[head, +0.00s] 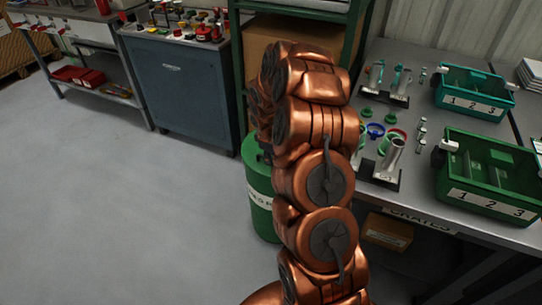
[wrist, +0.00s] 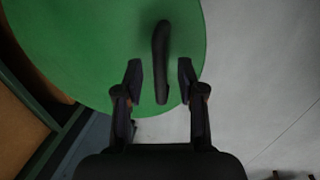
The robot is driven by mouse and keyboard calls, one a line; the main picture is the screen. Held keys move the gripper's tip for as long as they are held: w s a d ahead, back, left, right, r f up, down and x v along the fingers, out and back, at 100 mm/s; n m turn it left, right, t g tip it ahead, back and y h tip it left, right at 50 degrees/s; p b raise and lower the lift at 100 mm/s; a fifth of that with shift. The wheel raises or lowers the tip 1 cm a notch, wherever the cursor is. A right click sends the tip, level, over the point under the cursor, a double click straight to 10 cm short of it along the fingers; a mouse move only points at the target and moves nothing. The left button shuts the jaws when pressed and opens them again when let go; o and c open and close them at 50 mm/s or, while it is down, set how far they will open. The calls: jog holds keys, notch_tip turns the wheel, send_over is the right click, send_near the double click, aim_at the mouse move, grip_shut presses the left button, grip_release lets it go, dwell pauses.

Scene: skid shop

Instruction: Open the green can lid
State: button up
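The green can (head: 262,195) stands on the floor beside the workbench, partly hidden behind my copper arm in the head view. In the wrist view its round green lid (wrist: 75,50) fills the upper left, with a dark bar handle (wrist: 161,60) on it. My gripper (wrist: 160,80) is open, with its two dark fingertips apart on either side of the handle's near end. I cannot tell whether the fingers touch the handle or how high they are above the lid. The gripper is hidden behind my arm in the head view.
A workbench (head: 440,215) with a green crate (head: 470,168), a teal crate (head: 466,88) and small metal parts stands to the right. A green-framed shelf (head: 238,60) with a cardboard box and a blue cabinet (head: 185,90) are behind. The grey floor (head: 120,210) at left is clear.

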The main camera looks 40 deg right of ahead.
grip_shut()
jog(key=shift+a, duration=0.1)
dwell(0.5)
